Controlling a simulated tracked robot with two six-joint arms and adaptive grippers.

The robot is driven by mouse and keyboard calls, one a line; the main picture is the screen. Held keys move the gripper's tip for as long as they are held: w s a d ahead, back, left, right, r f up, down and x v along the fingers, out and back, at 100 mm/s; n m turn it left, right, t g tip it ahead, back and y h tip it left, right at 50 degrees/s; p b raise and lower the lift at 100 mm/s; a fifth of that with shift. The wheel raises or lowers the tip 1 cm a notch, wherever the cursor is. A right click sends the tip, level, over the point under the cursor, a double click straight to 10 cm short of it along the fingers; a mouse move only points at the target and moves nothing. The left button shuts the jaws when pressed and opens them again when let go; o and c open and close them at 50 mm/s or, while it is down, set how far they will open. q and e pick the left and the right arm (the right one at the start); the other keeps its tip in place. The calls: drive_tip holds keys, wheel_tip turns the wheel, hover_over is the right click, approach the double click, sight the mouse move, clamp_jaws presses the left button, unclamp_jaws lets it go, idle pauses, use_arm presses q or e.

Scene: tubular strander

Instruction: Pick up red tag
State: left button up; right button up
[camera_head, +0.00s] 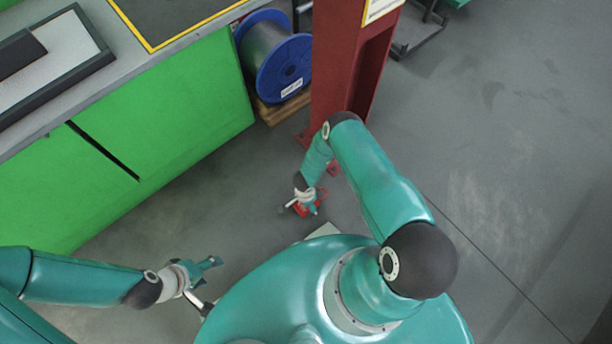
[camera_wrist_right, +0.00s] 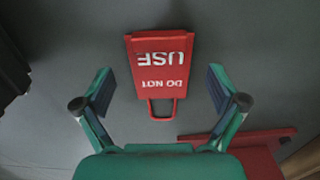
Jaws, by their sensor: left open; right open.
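The red tag (camera_wrist_right: 160,62) lies on the grey floor in the right wrist view. It has white lettering, "DO NOT USE", upside down in that view, and a red loop handle at its lower end. In the head view a bit of red tag (camera_head: 311,209) shows beneath my right gripper (camera_head: 301,203). In the right wrist view my right gripper (camera_wrist_right: 160,90) is open, with one finger on each side of the tag and clear space between finger and tag. My left gripper (camera_head: 210,284) is open and empty above the floor at lower left.
A red steel post (camera_head: 347,75) stands on the floor just beyond my right gripper; its red base plate (camera_wrist_right: 258,155) shows at lower right in the wrist view. A blue cable spool (camera_head: 274,57) and a green cabinet (camera_head: 170,125) are to the left. Floor at right is clear.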

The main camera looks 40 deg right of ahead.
drive_tip(key=shift+f, duration=0.35)
drive_tip(key=c, duration=1.1)
drive_tip(key=shift+r, duration=0.1)
drive_tip(key=shift+r+p, duration=0.45)
drive_tip(key=shift+r, duration=0.25)
wheel_tip(320, 180, up, 18)
drive_tip(key=p, duration=0.6)
drive_tip(key=shift+r+p, duration=0.25)
drive_tip(key=shift+p, duration=0.15)
